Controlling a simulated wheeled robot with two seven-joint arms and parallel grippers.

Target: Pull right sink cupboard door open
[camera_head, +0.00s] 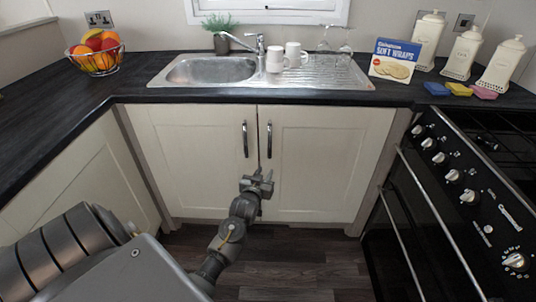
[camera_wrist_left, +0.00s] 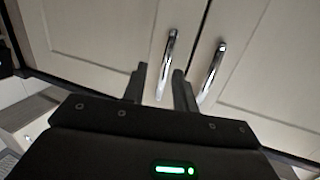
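The right sink cupboard door (camera_head: 320,175) is cream, closed, and has a vertical chrome handle (camera_head: 269,140) near its inner edge. My left gripper (camera_head: 262,174) is in front of the doors, just below the handles in the head view. It is open and empty. The left wrist view seems upside down, so the handle on its left (camera_wrist_left: 166,62) looks like the right door's. That handle shows between the two open fingers (camera_wrist_left: 160,86); I cannot tell how far away it is. The left door's handle (camera_wrist_left: 211,72) lies outside them. My right gripper is not in view.
The closed left door (camera_head: 185,165) has its own chrome handle (camera_head: 245,138) close by. The dark worktop (camera_head: 130,92) overhangs the doors. A black oven (camera_head: 440,220) stands at the right. The wooden floor (camera_head: 310,270) before the right door is clear.

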